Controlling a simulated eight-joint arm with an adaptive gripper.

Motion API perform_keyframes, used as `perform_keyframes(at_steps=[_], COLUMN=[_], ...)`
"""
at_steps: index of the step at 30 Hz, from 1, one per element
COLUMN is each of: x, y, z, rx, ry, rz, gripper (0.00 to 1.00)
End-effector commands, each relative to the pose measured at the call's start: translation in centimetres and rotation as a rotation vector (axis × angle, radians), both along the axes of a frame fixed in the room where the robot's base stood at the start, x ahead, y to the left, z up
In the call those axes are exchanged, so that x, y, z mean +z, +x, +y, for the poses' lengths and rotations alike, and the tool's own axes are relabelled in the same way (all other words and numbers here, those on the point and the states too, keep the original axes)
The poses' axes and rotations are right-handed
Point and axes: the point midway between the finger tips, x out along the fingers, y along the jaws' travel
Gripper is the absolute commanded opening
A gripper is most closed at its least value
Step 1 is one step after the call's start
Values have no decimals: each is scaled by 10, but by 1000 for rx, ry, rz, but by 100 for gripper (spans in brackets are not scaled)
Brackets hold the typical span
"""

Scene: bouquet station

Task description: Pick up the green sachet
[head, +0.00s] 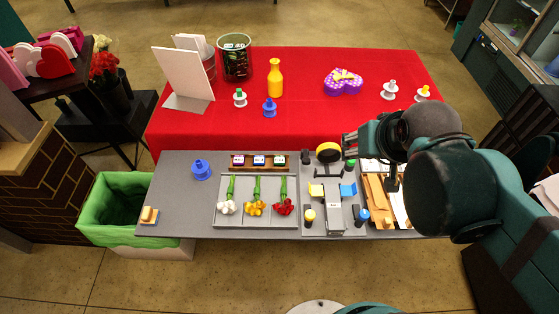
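Three small sachets with white labels stand in a row in a wooden rack on the grey table's back edge. The rightmost, dark green one looks like the green sachet (279,159). A blue sachet (259,160) is in the middle and a reddish-purple one (238,160) is at the left. My gripper (350,145) is to the right of the rack, above the back edge of the grey table and apart from the sachets. Its fingers are small and seen from the side, so I cannot tell whether they are open.
A round yellow-and-black item (328,152) is beside my gripper. A tray (242,207) with white, yellow and red flowers lies in front of the rack. Bottles and a small stand (335,215) are to the right. A blue spool (201,170) is at the left.

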Motion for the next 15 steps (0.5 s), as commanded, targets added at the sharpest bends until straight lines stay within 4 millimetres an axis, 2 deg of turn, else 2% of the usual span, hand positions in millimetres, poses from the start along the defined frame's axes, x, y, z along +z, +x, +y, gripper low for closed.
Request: perform_keyframes(at_steps=[15], x=[-26], y=[51], z=[44], rx=[9], ry=[12], rz=[60], gripper=[44])
